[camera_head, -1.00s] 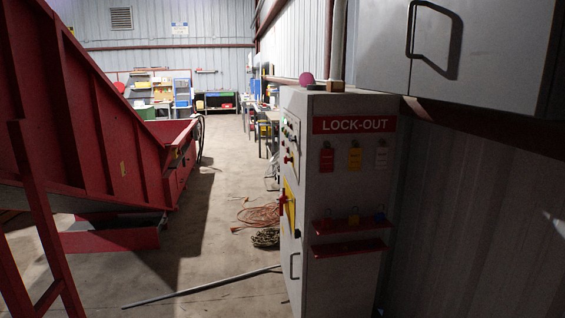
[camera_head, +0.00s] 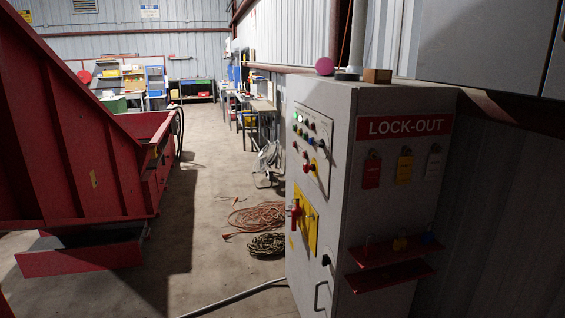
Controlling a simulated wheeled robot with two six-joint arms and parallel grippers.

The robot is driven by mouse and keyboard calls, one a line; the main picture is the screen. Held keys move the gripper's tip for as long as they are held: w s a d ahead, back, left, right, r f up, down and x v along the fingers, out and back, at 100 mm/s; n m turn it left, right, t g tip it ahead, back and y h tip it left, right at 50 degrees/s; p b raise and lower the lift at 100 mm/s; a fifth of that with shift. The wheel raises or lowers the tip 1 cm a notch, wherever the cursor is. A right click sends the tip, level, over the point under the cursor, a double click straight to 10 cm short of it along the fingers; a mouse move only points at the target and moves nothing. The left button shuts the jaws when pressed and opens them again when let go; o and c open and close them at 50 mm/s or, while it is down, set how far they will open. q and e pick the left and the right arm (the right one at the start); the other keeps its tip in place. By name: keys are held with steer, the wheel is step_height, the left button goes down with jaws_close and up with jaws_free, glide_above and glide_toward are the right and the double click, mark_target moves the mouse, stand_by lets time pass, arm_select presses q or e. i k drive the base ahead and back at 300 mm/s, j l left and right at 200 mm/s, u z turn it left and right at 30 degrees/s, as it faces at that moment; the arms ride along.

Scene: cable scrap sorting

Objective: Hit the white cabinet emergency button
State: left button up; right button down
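The white cabinet (camera_head: 349,158) stands right of centre, with a red LOCK-OUT sign (camera_head: 405,127) on its right side. Its front faces left and shows at a slant. A control panel (camera_head: 309,150) on the upper front carries several small coloured buttons and lamps. A red button on a yellow base (camera_head: 312,168) sits at the panel's lower right. A red rotary handle (camera_head: 295,212) is on a yellow plate (camera_head: 307,224) below the panel. Neither of my grippers shows in this view.
A large red metal machine (camera_head: 75,150) fills the left. Orange cable (camera_head: 258,216) and a dark coil (camera_head: 267,245) lie on the floor before the cabinet, with a grey pipe (camera_head: 235,297) nearer. Open concrete floor (camera_head: 195,215) runs between machine and cabinet. Benches stand farther back.

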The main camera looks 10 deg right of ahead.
mark_target(306, 168)
steer(key=i+j+z, duration=0.1)
steer(key=i+j, duration=0.5)
steer(key=i, duration=0.2)
steer(key=i+j, duration=0.65)
steer(key=i, duration=0.15)
steer(key=i+z, duration=0.05)
